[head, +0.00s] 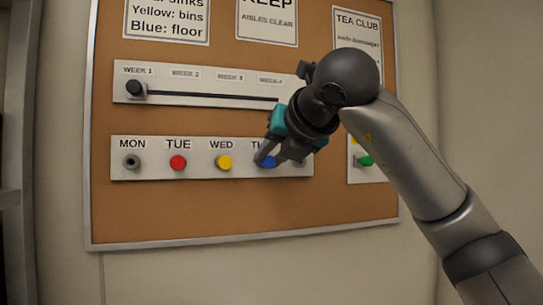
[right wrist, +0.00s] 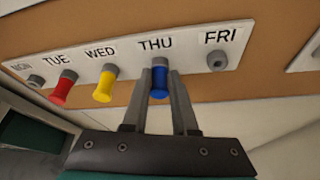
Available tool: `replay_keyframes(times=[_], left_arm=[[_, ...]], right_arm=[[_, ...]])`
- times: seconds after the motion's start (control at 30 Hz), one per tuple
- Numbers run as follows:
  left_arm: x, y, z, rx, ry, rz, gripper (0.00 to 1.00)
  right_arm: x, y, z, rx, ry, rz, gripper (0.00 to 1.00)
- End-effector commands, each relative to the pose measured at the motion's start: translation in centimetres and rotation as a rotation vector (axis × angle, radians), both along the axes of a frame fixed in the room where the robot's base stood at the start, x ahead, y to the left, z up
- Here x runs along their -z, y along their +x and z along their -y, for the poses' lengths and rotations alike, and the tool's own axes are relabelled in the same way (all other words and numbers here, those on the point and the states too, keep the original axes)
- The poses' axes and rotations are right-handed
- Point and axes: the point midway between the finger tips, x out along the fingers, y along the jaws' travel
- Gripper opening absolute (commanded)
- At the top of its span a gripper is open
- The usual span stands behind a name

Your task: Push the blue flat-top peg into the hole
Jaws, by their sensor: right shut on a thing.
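The blue flat-top peg (head: 269,162) sits at the THU place of the weekday strip (head: 200,143). In the right wrist view the blue peg (right wrist: 159,84) stands out from the strip with its flat end towards me. My right gripper (right wrist: 160,76) is shut on it, one finger on each side. In the head view the right gripper (head: 268,158) comes from the upper right and partly covers the peg and the THU label. The MON hole (head: 131,162) and the FRI hole (right wrist: 217,61) are empty. How deep the blue peg sits cannot be told.
A red peg (head: 178,162) at TUE and a yellow peg (head: 224,162) at WED stand beside it. Above is a week slider with a black knob (head: 134,88). A green peg (head: 364,160) is on another panel at right. All are on a cork board (head: 200,215).

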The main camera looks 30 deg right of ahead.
Motion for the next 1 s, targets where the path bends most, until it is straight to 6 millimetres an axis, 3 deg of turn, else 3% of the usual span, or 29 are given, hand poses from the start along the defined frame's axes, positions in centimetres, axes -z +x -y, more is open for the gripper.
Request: replay_keyframes(times=[0.1, 0.13, 0.43, 0.77, 1.0], left_arm=[[0.0, 0.0, 0.0, 0.0, 0.0, 0.0, 0.6], [0.0, 0.0, 0.0, 0.0, 0.0, 0.0, 0.6], [0.0, 0.0, 0.0, 0.0, 0.0, 0.0, 0.6], [0.1, 0.0, 0.0, 0.0, 0.0, 0.0, 0.6], [1.0, 0.0, 0.0, 0.0, 0.0, 0.0, 0.6]], right_arm=[[0.0, 0.1, 0.0, 0.0, 0.0, 0.0, 0.0], [0.0, 0.1, 0.0, 0.0, 0.0, 0.0, 0.28], [0.0, 0.0, 0.0, 0.0, 0.001, 0.0, 0.61], [-0.2, -0.3, -0.1, -0.001, 0.001, 0.003, 0.61], [-1.7, -4.0, -0.6, -0.001, 0.001, 0.008, 0.61]])
